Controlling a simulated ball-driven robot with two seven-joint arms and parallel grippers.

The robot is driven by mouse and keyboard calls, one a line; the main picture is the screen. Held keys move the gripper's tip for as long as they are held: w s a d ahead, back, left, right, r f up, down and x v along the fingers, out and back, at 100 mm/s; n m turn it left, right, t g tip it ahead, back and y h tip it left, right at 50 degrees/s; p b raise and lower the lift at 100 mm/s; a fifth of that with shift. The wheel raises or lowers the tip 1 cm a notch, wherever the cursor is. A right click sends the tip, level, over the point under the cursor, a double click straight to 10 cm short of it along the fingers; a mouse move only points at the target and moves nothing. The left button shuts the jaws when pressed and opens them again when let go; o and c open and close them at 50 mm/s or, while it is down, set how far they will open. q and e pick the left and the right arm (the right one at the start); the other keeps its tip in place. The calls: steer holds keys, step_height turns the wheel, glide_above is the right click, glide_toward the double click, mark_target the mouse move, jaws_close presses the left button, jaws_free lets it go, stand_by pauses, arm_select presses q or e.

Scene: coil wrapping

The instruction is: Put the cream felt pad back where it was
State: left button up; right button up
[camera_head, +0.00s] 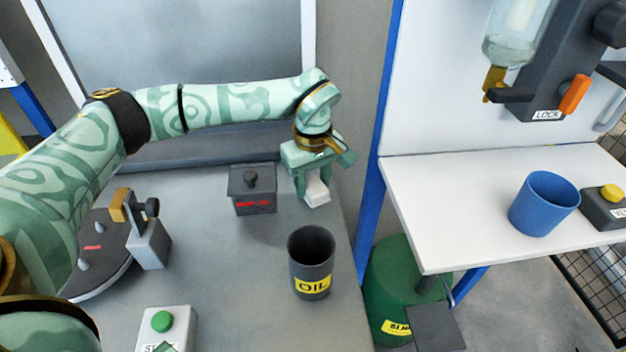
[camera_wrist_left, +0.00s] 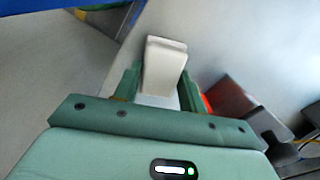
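The cream felt pad (camera_head: 317,192) is a small pale block between the fingers of my left gripper (camera_head: 312,186), at the back right of the grey table (camera_head: 220,305). In the left wrist view the pad (camera_wrist_left: 163,66) stands out past the green fingers of the gripper (camera_wrist_left: 157,88), with one finger on each side of it. The gripper is shut on the pad. I cannot tell whether the pad's lower end touches the table. My right gripper is not in view.
A dark lidded box (camera_head: 252,190) stands just left of the gripper. A dark OIL cup (camera_head: 311,264) stands in front, near the table's right edge. A round fixture (camera_head: 100,250) and a green-button box (camera_head: 165,328) are to the left. Bare table lies between them.

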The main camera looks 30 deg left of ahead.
mark_target(313, 183)
arm_select(q)
steer(key=o, duration=0.4)
step_height(313, 183, up, 12)
steer(key=p, duration=0.4)
steer(key=shift+r, duration=0.15)
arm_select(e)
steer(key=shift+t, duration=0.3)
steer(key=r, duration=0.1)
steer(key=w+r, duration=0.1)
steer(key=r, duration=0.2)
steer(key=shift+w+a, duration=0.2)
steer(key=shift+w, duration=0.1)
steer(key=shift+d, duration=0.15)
